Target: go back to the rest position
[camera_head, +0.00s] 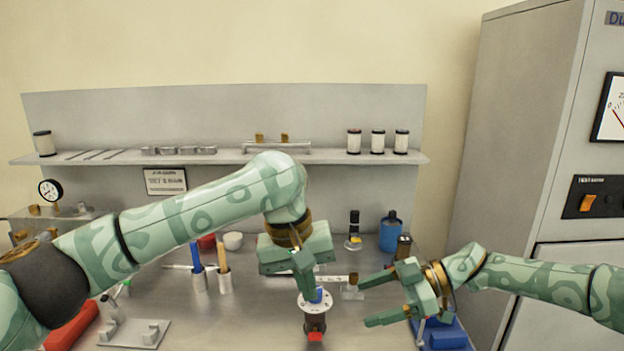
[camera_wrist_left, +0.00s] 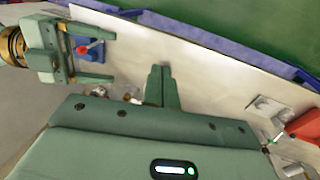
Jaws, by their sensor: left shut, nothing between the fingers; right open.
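My left gripper (camera_head: 307,293) hangs down over the middle of the bench with its fingers together and nothing between them. Its closed fingers also show in the left wrist view (camera_wrist_left: 161,72). Just under or behind its tips is a dark canister-like device (camera_head: 315,322) with a white flange and a small blue part on top; I cannot tell whether they touch. My right gripper (camera_head: 366,302) is open and empty to the right of that device, its fingers pointing left. It also shows open at the upper left in the left wrist view (camera_wrist_left: 112,58).
A blue tray (camera_head: 445,337) lies below the right gripper. A blue bottle (camera_head: 390,232) and a small dark-topped bottle (camera_head: 354,230) stand behind. Tool cups (camera_head: 224,281), a red block (camera_head: 72,325) and a metal fixture (camera_head: 134,333) are at left. A shelf (camera_head: 220,157) runs along the back.

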